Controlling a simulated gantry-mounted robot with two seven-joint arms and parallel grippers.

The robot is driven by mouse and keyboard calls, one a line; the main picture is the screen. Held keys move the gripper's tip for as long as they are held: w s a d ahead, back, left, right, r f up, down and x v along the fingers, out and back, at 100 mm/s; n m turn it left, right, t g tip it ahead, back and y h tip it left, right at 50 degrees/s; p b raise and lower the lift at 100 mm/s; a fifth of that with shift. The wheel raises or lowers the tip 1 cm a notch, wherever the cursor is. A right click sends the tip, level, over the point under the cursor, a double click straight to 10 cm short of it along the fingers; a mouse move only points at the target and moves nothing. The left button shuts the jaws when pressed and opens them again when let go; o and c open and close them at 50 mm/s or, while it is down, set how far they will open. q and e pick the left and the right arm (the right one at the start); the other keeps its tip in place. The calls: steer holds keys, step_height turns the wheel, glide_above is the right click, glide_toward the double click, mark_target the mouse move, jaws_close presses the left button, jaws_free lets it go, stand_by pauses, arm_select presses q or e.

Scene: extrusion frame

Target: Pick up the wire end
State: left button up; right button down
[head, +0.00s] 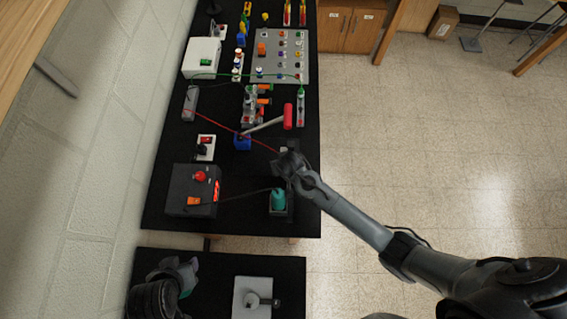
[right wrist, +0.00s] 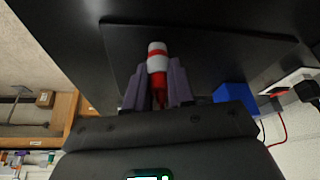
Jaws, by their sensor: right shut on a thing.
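A thin red wire (head: 232,125) runs from a grey block (head: 190,103) on the black bench to my right gripper (head: 284,160). In the right wrist view, the red and white wire end (right wrist: 157,62) stands between the fingers of my right gripper (right wrist: 157,88), which are shut on it. The tip sticks out beyond the fingers. In the head view my gripper hides the wire end. My left gripper (head: 180,278) is low at the left, over the front black table, away from the wire. Its finger opening is unclear.
A red-headed mallet (head: 288,116) leans from a blue holder (head: 242,142) near my right gripper. A dark box with a red button (head: 200,177) and a teal item (head: 278,201) stand in front. The grey panel (head: 270,73) with several buttons is farther back.

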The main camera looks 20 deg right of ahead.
steer(key=shift+r, duration=0.15)
steer(key=shift+r, duration=0.6)
steer(key=r, duration=0.3)
steer(key=shift+s+d, duration=0.25)
steer(key=shift+d, duration=0.1)
steer(key=s+d+r+b, duration=0.1)
steer(key=s+d+r, duration=0.5)
steer(key=d, duration=0.2)
steer(key=shift+s+d+r, duration=0.25)
steer(key=shift+d, duration=0.1)
